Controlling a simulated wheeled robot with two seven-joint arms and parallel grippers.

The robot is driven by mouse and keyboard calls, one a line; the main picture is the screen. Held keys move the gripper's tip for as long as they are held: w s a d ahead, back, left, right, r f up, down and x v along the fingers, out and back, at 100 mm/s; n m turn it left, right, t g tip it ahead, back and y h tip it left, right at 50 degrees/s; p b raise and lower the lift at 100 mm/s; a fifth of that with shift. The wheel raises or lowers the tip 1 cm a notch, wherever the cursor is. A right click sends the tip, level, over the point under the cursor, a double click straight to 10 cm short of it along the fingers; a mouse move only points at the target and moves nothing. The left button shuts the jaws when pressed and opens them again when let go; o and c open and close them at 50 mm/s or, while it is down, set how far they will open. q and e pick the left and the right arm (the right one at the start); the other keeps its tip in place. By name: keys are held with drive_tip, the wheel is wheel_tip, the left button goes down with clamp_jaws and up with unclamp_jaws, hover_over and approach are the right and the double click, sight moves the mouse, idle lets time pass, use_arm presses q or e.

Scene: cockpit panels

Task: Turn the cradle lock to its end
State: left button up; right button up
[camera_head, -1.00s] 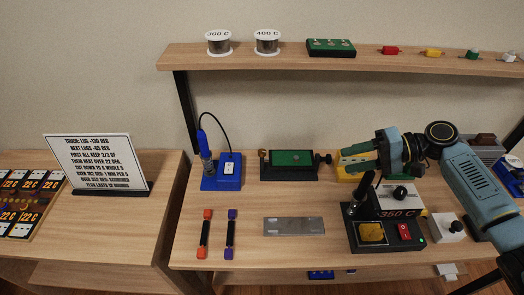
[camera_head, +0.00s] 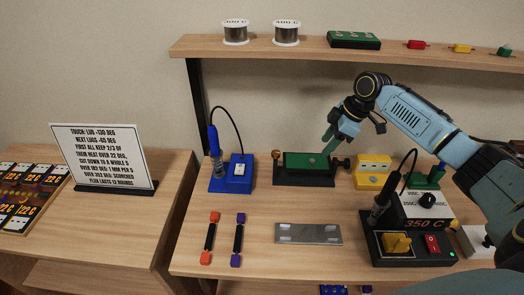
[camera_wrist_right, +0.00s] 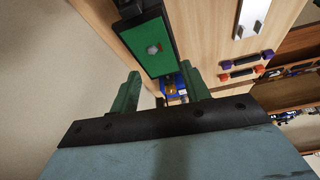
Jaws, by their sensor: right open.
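The cradle is a dark frame (camera_head: 305,180) holding a green board (camera_head: 307,162) at the back middle of the bench. It has a black knob (camera_head: 345,163) on its right end and a small brass-coloured knob (camera_head: 277,155) on its left end. I cannot tell for sure which one is the lock. My right gripper (camera_head: 353,143) is open and empty, above the cradle's right end and apart from it. In the right wrist view the green board (camera_wrist_right: 152,48) shows beyond the spread green fingers (camera_wrist_right: 163,92). My left gripper is not in view.
A blue iron stand (camera_head: 232,178) stands left of the cradle, and a yellow block (camera_head: 373,172) right of it. In front are a metal plate (camera_head: 308,233) and a black soldering station (camera_head: 408,245). A shelf (camera_head: 390,52) with spools runs above.

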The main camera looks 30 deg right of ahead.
hover_over(277, 152)
drive_tip(key=s+d, duration=0.2)
drive_tip(key=shift+w, duration=0.2)
drive_tip(key=x, duration=0.4)
drive_tip(key=shift+s, duration=0.1)
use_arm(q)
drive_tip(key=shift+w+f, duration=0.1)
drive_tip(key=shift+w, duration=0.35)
use_arm(e)
drive_tip(key=shift+a+f, duration=0.2)
drive_tip(key=shift+f, duration=0.3)
